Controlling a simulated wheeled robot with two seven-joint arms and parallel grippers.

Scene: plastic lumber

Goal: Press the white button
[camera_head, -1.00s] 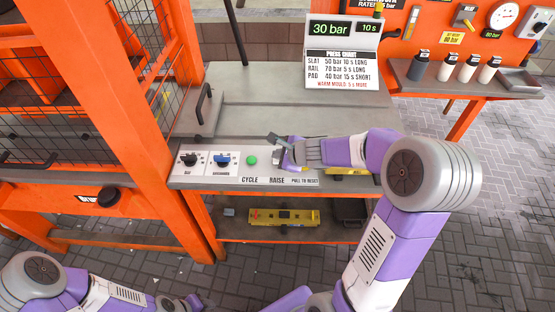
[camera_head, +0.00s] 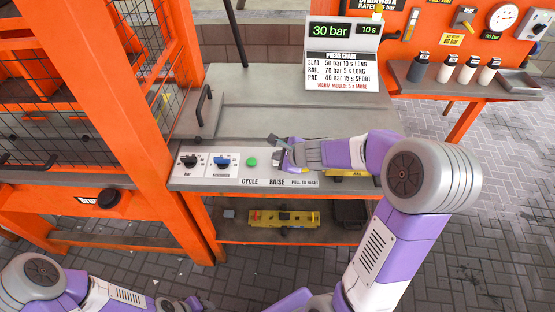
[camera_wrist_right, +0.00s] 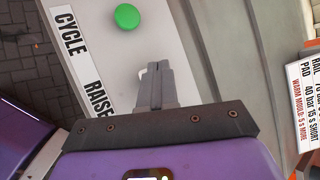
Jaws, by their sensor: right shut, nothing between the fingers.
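My right gripper (camera_head: 275,141) is shut and empty over the control panel (camera_head: 228,178), above the RAISE label in the head view. In the right wrist view, the shut fingertips (camera_wrist_right: 154,68) lie over a small white button (camera_wrist_right: 142,73). Only its edge shows beside the fingers, and whether they touch it cannot be told. The white button is hidden by my gripper in the head view. A green button (camera_head: 252,162) sits to the left above CYCLE and shows clear of my fingers in the wrist view (camera_wrist_right: 127,16). My left gripper (camera_head: 193,303) is partly seen at the bottom edge.
A display (camera_head: 343,45) reads 30 bar and 10 s above a press chart. An orange caged press frame (camera_head: 115,90) stands at left. A shelf (camera_head: 460,80) with bottles is at right.

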